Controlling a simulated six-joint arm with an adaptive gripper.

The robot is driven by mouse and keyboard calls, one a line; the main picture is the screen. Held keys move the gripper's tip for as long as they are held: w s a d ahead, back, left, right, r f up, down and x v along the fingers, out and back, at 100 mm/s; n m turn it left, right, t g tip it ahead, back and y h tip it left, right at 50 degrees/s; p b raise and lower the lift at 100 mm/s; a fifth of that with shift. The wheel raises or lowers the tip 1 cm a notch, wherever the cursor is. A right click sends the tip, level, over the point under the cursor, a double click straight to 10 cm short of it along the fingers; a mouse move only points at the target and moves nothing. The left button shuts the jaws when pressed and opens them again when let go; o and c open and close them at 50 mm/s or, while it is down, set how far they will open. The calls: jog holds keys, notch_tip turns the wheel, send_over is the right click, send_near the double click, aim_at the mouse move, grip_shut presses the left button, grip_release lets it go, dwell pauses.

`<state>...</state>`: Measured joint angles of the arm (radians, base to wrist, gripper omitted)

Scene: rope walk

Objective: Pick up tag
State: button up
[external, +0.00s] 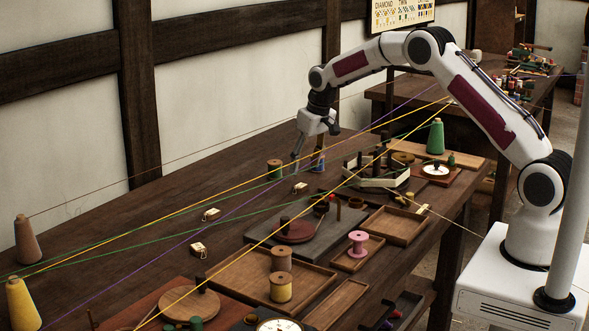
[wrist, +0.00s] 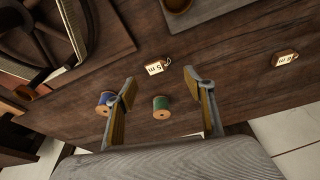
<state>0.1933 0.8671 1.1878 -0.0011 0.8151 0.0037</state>
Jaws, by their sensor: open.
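Several small tan tags with white labels lie on the dark wooden table. In the wrist view one tag (wrist: 155,68), with dark marks on its label, lies just beyond the gap between my fingertips. A second tag (wrist: 285,58) lies farther right. In the external view tags lie at mid-table (external: 300,188), with another tag (external: 211,214) and a further tag (external: 199,249) toward the front left. My gripper (external: 308,162) points down over the far part of the table. In the wrist view my gripper (wrist: 160,82) is open, with nothing between its fingers.
A green spool (wrist: 161,108) and a blue spool (wrist: 105,103) stand close to my fingers. A dark wheel-like piece (wrist: 40,30) fills the upper left of the wrist view. Coloured yarns (external: 170,231) stretch across the table. Wooden trays (external: 395,226) and spools crowd the right side.

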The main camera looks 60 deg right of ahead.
aim_at(301, 186)
jog(key=shift+x, duration=1.05)
jog(key=shift+w+d+f, duration=0.15)
jog(key=shift+d+f, duration=0.05)
jog(key=shift+f, duration=0.35)
jog(key=shift+w+d+f, duration=0.15)
jog(key=shift+f, duration=0.35)
jog(key=shift+w+d+f, duration=0.15)
jog(key=shift+d+f, duration=0.05)
jog(key=shift+f, duration=0.35)
jog(key=shift+x, duration=0.9)
jog(key=c, duration=0.8)
